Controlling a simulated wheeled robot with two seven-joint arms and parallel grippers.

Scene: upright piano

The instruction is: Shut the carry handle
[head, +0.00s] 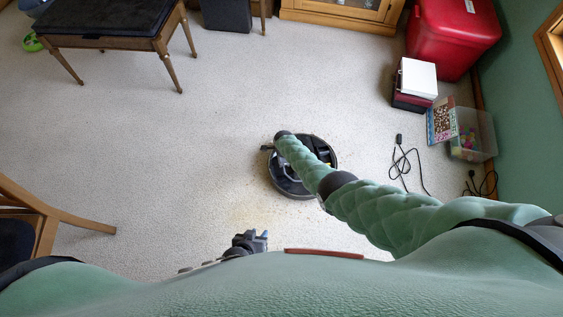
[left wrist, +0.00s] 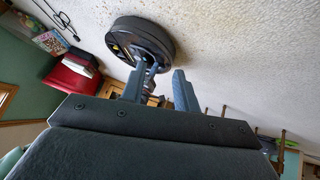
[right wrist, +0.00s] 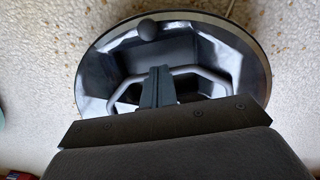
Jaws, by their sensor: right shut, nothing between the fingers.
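A round black device (head: 332,154) lies on the carpet under my right arm. In the right wrist view its dark faceted top (right wrist: 222,47) fills the middle. The carry handle (right wrist: 208,85), a grey angular loop, shows on both sides of my right gripper (right wrist: 157,72). That gripper is shut and empty, over the middle of the handle; I cannot tell whether it touches. I cannot tell how far the handle is raised. My left gripper (head: 257,237) is open and empty, apart from the device; its fingers (left wrist: 158,87) show spread in the left wrist view.
A clear tub (head: 474,137), a black cable (head: 404,165), a white-topped box (head: 418,77) and a red chest (head: 452,35) stand right. A wooden chair (head: 45,215) is at left and a dark-topped bench (head: 105,18) at upper left.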

